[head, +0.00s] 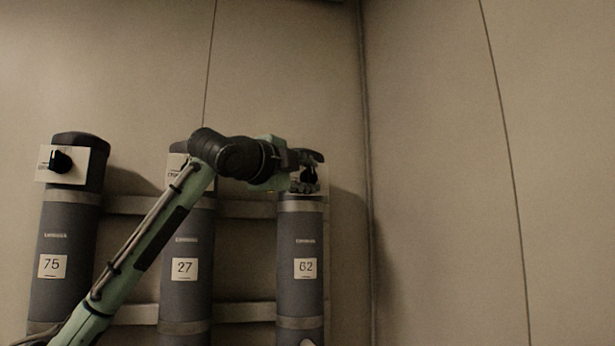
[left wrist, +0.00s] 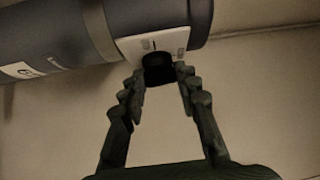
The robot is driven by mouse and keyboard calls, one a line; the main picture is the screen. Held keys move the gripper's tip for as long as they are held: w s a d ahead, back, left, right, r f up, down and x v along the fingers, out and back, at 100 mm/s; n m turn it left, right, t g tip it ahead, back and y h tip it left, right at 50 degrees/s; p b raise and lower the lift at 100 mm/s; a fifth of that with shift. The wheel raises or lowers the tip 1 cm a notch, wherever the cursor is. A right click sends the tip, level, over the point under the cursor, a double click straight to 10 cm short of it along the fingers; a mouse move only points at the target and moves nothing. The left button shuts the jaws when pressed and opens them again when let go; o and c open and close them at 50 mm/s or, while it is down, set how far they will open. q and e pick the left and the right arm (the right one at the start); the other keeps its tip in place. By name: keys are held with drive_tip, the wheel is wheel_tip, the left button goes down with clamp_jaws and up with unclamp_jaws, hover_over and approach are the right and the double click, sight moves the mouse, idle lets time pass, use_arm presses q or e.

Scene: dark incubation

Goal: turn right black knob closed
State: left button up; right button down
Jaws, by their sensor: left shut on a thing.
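The right black knob (head: 309,174) sits on a white plate (head: 322,182) at the top of the grey cylinder marked 62 (head: 306,225). In the left wrist view the knob (left wrist: 158,68) lies between my fingertips, in front of the white plate (left wrist: 172,42). My left gripper (head: 305,172) reaches in from the left at the knob's height; it also shows in the left wrist view (left wrist: 160,78). It is shut on the knob, with a finger on each side. The fingers partly hide the knob in the head view. My right gripper is not in view.
The cylinder marked 27 (head: 185,240) stands in the middle, its top behind my left arm. The cylinder marked 75 (head: 66,235) at the left carries another black knob (head: 60,161). Horizontal rails (head: 245,209) run behind the cylinders. The wall at the right is bare.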

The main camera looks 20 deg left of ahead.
use_arm(q)
drive_tip(key=shift+m+g, duration=0.5)
drive_tip(key=o, duration=1.2)
drive_tip(key=shift+c, duration=0.2)
drive_tip(key=v, duration=1.2)
